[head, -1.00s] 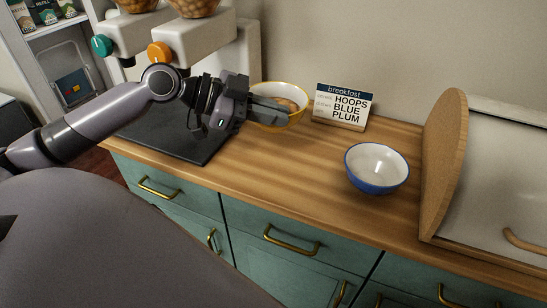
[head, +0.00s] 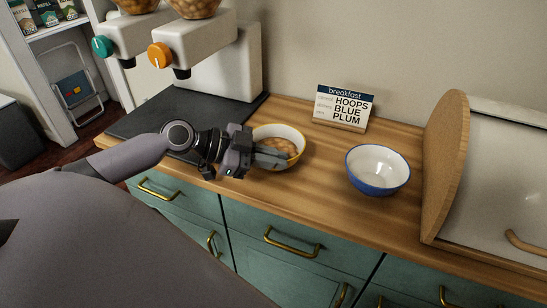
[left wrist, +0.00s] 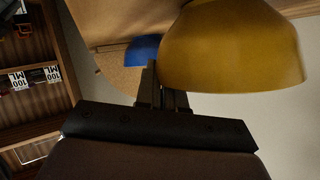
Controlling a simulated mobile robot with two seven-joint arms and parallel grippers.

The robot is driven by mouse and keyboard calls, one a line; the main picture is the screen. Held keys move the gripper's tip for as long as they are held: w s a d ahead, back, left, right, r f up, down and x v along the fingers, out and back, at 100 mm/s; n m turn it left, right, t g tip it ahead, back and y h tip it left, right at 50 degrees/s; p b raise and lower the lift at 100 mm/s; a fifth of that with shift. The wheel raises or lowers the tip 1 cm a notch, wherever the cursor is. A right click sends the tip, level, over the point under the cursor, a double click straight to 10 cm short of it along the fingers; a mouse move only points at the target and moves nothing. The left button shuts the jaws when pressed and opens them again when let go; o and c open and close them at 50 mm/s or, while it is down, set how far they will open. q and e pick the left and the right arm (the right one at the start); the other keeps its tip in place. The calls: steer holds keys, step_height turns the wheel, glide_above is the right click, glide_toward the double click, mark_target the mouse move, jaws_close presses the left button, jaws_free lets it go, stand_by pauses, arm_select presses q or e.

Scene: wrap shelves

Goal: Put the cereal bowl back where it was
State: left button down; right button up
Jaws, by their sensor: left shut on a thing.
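A yellow bowl with a white inside (head: 296,151) holds brown cereal (head: 281,147). My left gripper (head: 274,157) is shut on its left, near side. The bowl is over the wooden counter, right of the black mat; I cannot tell whether it touches the wood. In the left wrist view the yellow bowl (left wrist: 235,50) is large beside the fingers (left wrist: 156,80). A blue bowl with a white inside (head: 377,170) stands empty and upright on the counter to the right. My right gripper is not in view.
A breakfast card (head: 342,107) reading HOOPS, BLUE, PLUM stands at the back. Dispensers with a teal knob (head: 102,46) and an orange knob (head: 160,55) stand over the black mat (head: 229,107). A wooden-sided bin (head: 446,160) stands right. Counter between the bowls is clear.

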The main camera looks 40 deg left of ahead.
arm_select(q)
steer(key=shift+f, duration=0.1)
steer(key=c, duration=1.2)
jaws_free()
steer(key=shift+s+a+r, duration=0.3)
steer(key=shift+s+a, duration=0.15)
steer(key=shift+a, duration=0.05)
steer(key=shift+v, duration=5.3)
steer(key=shift+r, duration=0.15)
